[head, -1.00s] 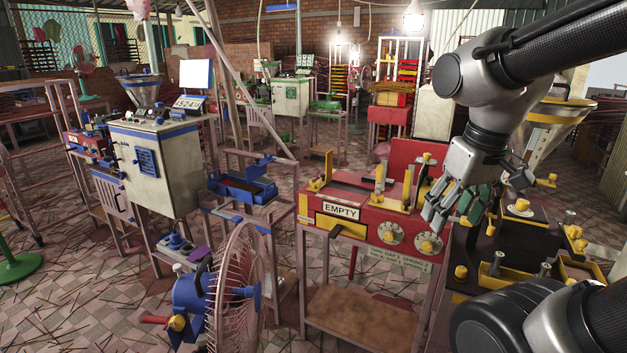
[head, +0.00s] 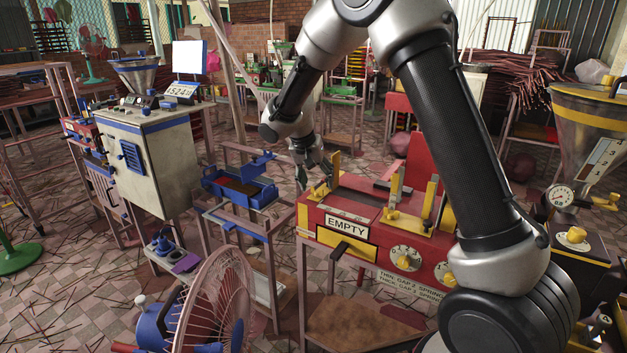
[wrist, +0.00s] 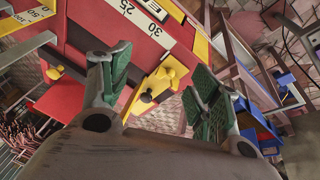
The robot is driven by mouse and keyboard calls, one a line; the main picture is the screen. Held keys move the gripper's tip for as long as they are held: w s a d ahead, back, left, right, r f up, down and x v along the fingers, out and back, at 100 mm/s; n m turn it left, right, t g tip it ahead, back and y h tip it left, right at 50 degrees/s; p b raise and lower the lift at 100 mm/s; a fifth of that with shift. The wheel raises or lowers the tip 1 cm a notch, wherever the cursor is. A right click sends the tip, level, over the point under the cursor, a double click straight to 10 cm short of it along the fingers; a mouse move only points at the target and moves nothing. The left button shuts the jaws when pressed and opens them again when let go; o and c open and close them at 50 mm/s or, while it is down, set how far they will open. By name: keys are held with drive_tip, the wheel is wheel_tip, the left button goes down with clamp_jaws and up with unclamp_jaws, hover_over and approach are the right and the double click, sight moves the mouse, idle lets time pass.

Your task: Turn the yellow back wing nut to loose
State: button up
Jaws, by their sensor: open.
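The red machine (head: 375,225) with yellow fittings stands right of centre in the head view, marked EMPTY on its front. In the wrist view, a yellow wing nut (wrist: 172,72) with a dark stud end beside it sits on a yellow plate, between and beyond my fingers. My gripper (head: 313,172) is at the machine's back left corner in the head view, close to a yellow upright (head: 335,165). In the wrist view my gripper (wrist: 158,82) has its green-padded fingers wide apart, with nothing held. Whether a finger touches the nut cannot be told.
A blue tray machine (head: 240,190) on a stand is just left of my gripper. A pink fan (head: 215,300) stands in front. My arm covers part of the machine's right side.

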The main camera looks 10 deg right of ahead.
sight(317, 188)
drive_tip(key=w+f+m, duration=0.2)
drive_tip(key=w+f, duration=0.1)
drive_tip(key=w+d+f+m+t, duration=0.1)
drive_tip(key=w+f+m, duration=0.1)
drive_tip(key=shift+w+d+f, duration=0.1)
drive_tip(key=shift+w+f, duration=0.1)
drive_tip(key=shift+f, duration=0.05)
idle(0.4)
drive_tip(key=c, duration=1)
